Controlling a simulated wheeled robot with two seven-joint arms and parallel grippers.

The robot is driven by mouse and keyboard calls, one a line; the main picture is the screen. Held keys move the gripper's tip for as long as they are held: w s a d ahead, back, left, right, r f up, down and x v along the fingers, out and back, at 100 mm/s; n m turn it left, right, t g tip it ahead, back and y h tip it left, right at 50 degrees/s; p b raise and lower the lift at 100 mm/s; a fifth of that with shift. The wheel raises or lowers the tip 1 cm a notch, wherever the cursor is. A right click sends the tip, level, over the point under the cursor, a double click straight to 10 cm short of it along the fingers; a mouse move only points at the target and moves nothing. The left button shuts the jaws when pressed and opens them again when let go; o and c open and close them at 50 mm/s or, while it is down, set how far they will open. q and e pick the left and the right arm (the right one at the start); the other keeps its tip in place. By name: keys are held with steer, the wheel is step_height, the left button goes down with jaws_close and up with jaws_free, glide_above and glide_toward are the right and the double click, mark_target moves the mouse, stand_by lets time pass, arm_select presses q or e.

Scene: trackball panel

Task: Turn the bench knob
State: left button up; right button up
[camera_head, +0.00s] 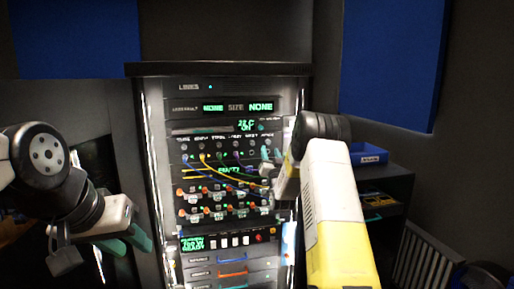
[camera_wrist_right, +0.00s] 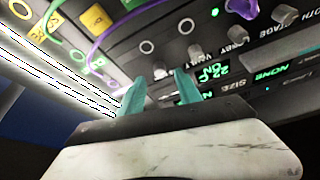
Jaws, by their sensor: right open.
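The tall rack panel (camera_head: 222,150) stands in the middle of the head view with rows of small knobs, but I cannot read a BENCH label. My right gripper (camera_head: 271,160) is at the upper knob row on the panel's right side. In the right wrist view its two teal fingers (camera_wrist_right: 160,88) are apart, with a small grey knob (camera_wrist_right: 160,71) seen between their tips; contact is unclear. My left gripper (camera_head: 125,241) hangs open and empty left of the rack, away from the panel.
Blue and yellow cables (camera_head: 228,173) cross the panel below the upper knobs. A purple cable (camera_wrist_right: 243,8) shows in the right wrist view. A blue bin (camera_head: 368,155) sits on a dark shelf unit at right. My right forearm hides part of the rack's right side.

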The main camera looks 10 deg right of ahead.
mark_target(269, 144)
steer(key=shift+x, duration=2.25)
jaws_close()
